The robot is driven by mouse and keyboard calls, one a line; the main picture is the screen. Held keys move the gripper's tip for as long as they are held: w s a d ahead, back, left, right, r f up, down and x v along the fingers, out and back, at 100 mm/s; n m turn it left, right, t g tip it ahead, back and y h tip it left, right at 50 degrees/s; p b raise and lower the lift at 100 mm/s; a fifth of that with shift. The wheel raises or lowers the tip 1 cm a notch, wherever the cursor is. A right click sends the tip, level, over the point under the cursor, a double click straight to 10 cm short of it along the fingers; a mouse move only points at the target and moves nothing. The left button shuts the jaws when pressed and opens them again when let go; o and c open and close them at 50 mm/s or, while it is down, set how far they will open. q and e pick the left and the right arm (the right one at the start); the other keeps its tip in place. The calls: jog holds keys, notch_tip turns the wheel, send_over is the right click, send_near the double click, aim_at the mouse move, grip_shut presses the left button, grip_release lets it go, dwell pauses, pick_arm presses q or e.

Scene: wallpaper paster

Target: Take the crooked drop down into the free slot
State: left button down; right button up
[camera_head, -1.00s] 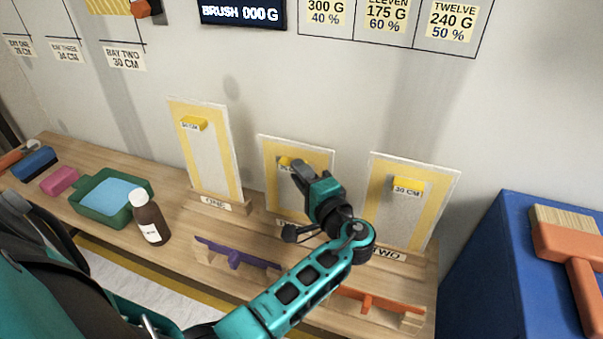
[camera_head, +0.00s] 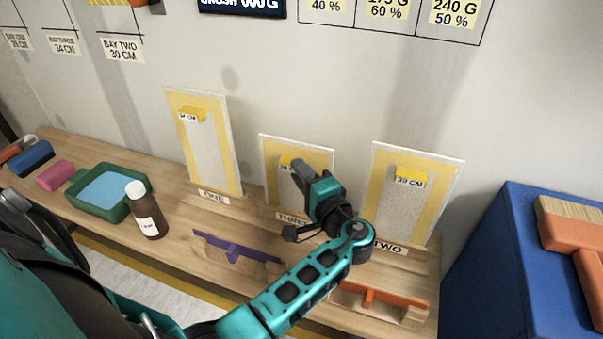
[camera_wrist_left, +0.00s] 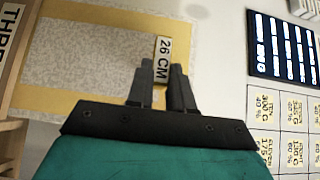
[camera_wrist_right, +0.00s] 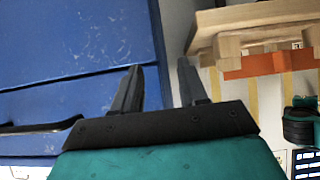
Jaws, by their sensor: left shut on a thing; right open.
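Three yellow-bordered drops stand against the wall above the bench. The tall left drop (camera_head: 209,155) is over the label ONE, the middle drop (camera_head: 270,175) over THREE, and the right drop (camera_head: 407,215) over TWO. My left gripper (camera_head: 297,170) is shut at the yellow tab (camera_head: 287,161) near the middle drop's top edge. In the left wrist view the fingers (camera_wrist_left: 161,75) meet beside the tag 26 CM (camera_wrist_left: 163,60). My arm hides the middle drop's lower right. My right gripper (camera_wrist_right: 157,78) is open and empty, seen only in its wrist view. I cannot tell which slot is free.
A purple bracket (camera_head: 236,250) and an orange bracket (camera_head: 372,295) lie along the bench front. A brown bottle (camera_head: 150,222) and a green tray (camera_head: 92,207) stand left. A blue cabinet (camera_head: 490,265) with a large brush (camera_head: 575,240) is right.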

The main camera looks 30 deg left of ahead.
pick_arm(q)
jog(key=c, duration=0.9)
grip_release()
jog(key=shift+f, duration=0.1)
